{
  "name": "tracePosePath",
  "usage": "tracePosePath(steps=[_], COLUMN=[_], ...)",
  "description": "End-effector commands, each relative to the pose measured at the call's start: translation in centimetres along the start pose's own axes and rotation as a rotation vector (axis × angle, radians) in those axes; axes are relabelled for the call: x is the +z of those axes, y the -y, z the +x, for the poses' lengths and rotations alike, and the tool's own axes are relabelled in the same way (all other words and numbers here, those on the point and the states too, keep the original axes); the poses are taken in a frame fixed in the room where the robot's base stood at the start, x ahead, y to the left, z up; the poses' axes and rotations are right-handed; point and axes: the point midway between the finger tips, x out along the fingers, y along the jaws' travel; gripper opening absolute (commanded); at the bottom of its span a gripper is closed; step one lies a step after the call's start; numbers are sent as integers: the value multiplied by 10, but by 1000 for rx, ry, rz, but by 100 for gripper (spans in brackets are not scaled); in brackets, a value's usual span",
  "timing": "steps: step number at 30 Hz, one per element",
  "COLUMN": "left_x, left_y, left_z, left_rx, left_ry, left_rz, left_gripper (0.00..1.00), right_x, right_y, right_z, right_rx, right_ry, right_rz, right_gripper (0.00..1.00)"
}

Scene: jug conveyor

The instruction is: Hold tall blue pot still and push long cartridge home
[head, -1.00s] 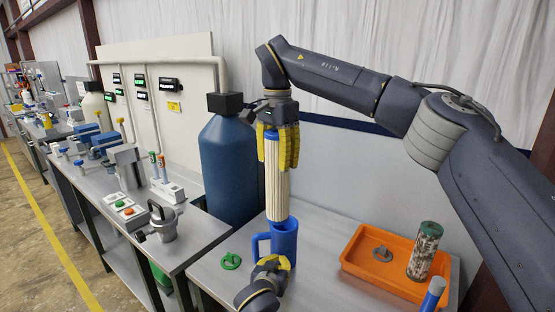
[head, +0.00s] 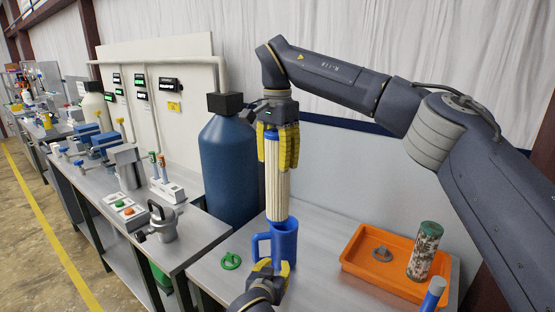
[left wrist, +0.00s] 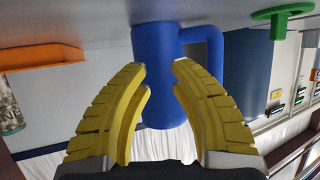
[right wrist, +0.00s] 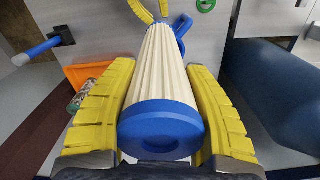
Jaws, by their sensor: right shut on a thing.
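The tall blue pot (head: 284,243) stands upright on the bench, its handle on the left in the head view. The long cartridge (head: 277,183), cream and pleated with blue ends, stands upright with its lower end at the pot's mouth; how deep it sits is hidden. My right gripper (head: 278,158) is shut on the cartridge's upper part from above; its fingers flank the cartridge (right wrist: 160,85) in the right wrist view. My left gripper (head: 268,271) is low in front of the pot. In the left wrist view its yellow fingers (left wrist: 160,75) are spread, with the pot (left wrist: 158,60) ahead between them.
A green piece (head: 231,261) lies left of the pot. A large blue tank (head: 228,165) stands behind.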

Motion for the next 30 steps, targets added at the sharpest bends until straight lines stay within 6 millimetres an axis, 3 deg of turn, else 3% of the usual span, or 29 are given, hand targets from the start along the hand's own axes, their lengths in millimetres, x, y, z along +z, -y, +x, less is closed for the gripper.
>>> tracePosePath(steps=[6,15,29,30], left_x=[1,0,0,0], left_y=[-1,0,0,0], left_z=[-39,-73,-81,-81], left_rx=[1,0,-1,-1], left_ry=[0,0,1,0], left_rz=[-2,-1,0,0], left_gripper=[22,22,22,30], right_x=[0,0,0,0], right_y=[0,0,0,0], right_z=[0,0,0,0], right_rx=[0,0,0,0], right_ry=[0,0,0,0], right_rz=[0,0,0,0], right_gripper=[1,1,1,1])
